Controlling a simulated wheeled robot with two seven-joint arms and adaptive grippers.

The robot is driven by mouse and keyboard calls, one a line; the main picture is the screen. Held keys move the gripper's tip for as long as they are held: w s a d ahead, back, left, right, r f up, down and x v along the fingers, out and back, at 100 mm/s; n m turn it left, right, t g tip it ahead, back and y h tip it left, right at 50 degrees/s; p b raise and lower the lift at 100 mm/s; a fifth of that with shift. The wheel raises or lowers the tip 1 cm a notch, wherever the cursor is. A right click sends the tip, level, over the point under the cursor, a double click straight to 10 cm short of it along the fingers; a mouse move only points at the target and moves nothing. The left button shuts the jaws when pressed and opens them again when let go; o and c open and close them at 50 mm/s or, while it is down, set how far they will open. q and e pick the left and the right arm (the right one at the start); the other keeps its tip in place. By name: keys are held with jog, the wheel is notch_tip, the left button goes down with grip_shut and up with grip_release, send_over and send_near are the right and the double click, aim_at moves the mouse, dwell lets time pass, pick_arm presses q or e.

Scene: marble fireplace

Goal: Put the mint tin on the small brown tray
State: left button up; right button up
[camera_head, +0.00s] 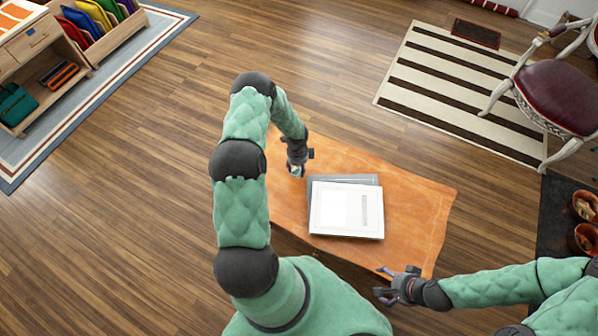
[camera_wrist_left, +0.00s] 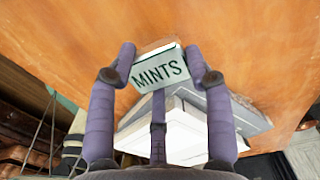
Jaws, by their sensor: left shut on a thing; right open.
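The mint tin (camera_wrist_left: 161,70), pale green with dark "MINTS" lettering, sits between the fingers of my left gripper (camera_head: 296,170) in the left wrist view. That gripper is shut on it, over the far left part of the orange wooden table (camera_head: 415,215). In the head view only a small pale bit of the tin (camera_head: 295,171) shows at the fingertips. Whether the tin touches the table is unclear. My right gripper (camera_head: 382,282) is open and empty by the table's near right edge. I cannot make out a small brown tray for certain.
A white book or pad (camera_head: 345,211) lies on a grey one (camera_head: 368,180) mid-table, close to my left gripper. The table's right side is bare.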

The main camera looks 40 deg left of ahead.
aim_at(299, 170)
pick_arm(q)
jog(key=shift+w+a+f+b, duration=0.2)
jog(key=shift+w+f+b, duration=0.1)
jog(key=shift+w+f, duration=0.55)
jog(key=shift+s+f+b, duration=0.15)
jog(key=shift+f+b, duration=0.5)
jog(key=shift+f, duration=0.85)
jog(key=shift+f, duration=0.15)
jog(key=o, duration=1.1)
jog(key=shift+o, duration=0.2)
jog(key=shift+r, duration=0.25)
notch_tip(299, 170, up, 12)
jog(key=p, duration=0.4)
jog(key=shift+f, duration=0.1)
